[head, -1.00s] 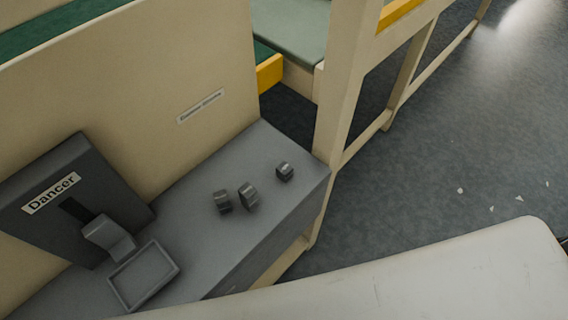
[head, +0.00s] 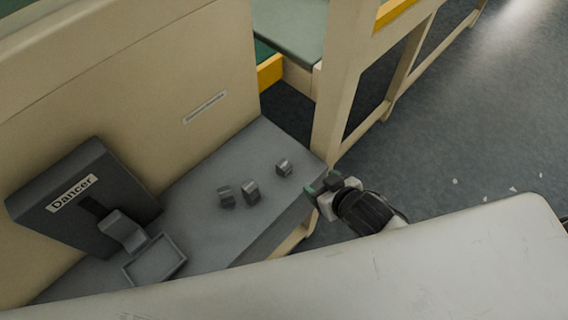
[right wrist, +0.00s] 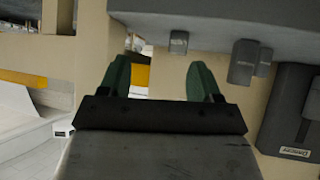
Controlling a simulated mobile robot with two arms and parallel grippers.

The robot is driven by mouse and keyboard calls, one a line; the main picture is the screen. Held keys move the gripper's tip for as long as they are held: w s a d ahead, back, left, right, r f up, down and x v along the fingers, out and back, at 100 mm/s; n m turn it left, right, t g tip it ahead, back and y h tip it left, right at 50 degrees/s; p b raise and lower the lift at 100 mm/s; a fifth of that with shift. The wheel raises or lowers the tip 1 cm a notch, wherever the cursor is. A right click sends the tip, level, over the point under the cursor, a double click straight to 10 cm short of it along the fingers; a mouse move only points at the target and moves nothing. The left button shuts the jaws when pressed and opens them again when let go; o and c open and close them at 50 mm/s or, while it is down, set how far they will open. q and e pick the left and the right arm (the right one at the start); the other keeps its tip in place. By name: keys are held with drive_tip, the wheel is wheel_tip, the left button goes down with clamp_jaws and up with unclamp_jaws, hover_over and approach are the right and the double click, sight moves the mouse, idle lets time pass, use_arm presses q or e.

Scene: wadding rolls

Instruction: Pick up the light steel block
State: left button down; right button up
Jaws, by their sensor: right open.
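Three small grey steel blocks stand on the grey shelf: a left one (head: 226,196), a middle one (head: 250,191) and a right one (head: 284,168) set apart nearer the shelf's end. They look alike in colour; I cannot tell which is the light one. My right gripper (head: 322,185) is open and empty, just off the shelf's right end, to the right of the right block. In the right wrist view, its green fingers (right wrist: 160,80) are spread with nothing between them; a lone block (right wrist: 178,42) and a close pair (right wrist: 248,62) show beyond. My left gripper is not in view.
A beige panel (head: 160,95) rises behind; a beige post (head: 335,95) stands beyond the shelf's end.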

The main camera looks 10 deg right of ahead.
sight(287, 166)
drive_tip(key=w+a+n+y, duration=0.1)
drive_tip(key=w, duration=0.1)
drive_tip(key=w+a+f+n+y, duration=0.1)
drive_tip(key=y, duration=0.1)
drive_tip(key=w+a+t+y, duration=0.1)
drive_tip(key=w, duration=0.1)
drive_tip(key=shift+w+a+f+n+y, duration=0.3)
drive_tip(key=shift+a+n, duration=0.05)
drive_tip(key=shift+n, duration=0.05)
drive_tip(key=shift+p+x, duration=0.6)
drive_tip(key=shift+x, duration=2.5)
drive_tip(key=shift+s+a+f, duration=0.1)
drive_tip(key=shift+s+f, duration=0.05)
drive_tip(key=shift+f, duration=0.05)
drive_tip(key=c, duration=1.2)
